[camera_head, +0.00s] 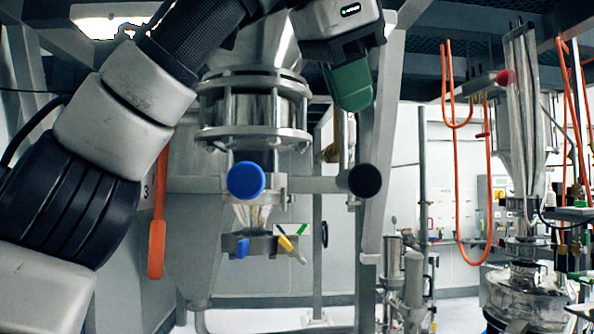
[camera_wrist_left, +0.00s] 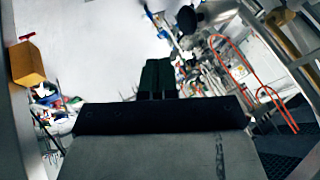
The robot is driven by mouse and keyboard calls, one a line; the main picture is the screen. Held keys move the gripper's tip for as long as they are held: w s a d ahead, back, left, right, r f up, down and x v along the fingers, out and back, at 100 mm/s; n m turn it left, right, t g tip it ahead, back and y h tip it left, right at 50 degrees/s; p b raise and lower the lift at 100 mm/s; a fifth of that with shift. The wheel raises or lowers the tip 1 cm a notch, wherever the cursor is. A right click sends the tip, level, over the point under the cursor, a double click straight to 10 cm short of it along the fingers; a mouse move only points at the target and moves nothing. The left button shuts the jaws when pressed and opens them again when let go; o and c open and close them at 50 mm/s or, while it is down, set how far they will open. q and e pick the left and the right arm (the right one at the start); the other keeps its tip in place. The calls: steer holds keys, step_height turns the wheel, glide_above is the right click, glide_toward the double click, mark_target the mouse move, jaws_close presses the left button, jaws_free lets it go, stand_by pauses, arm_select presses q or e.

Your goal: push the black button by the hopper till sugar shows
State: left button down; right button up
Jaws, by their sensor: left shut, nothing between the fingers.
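The black button (camera_head: 365,181) is a round knob at the right end of a metal bar beside the hopper (camera_head: 255,110). A blue round button (camera_head: 246,181) sits at the hopper's front, to its left. A dark round shape, apparently the black button (camera_wrist_left: 187,18), shows beyond the fingertips in the left wrist view. My left gripper (camera_head: 354,104) has green fingers, shut and empty, above the black button in the head view and apart from it. The fingers (camera_wrist_left: 157,65) are together in the left wrist view. I cannot make out sugar at the narrow cone (camera_head: 254,214). My right gripper is out of view.
A slanted metal post (camera_head: 378,215) stands close by the black button. A clamp with a yellow handle (camera_head: 290,246) is under the cone. An orange handle (camera_head: 157,225) hangs at left. Orange hoses (camera_head: 460,190) and other steel equipment stand farther right.

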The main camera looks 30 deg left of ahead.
mark_target(365, 171)
arm_select(q)
steer(key=x, duration=0.3)
steer(key=w+p+x, duration=0.1)
steer(key=x, duration=0.3)
steer(key=a+r+p+x, duration=0.1)
steer(key=x, duration=0.3)
steer(key=shift+w+a, duration=0.1)
steer(key=shift+w, duration=0.15)
steer(key=shift+w+a+f, duration=0.15)
steer(key=shift+w+a, duration=0.15)
steer(key=shift+a, duration=0.1)
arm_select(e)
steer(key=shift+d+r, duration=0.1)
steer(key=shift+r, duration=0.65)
arm_select(q)
steer(key=shift+d, duration=0.15)
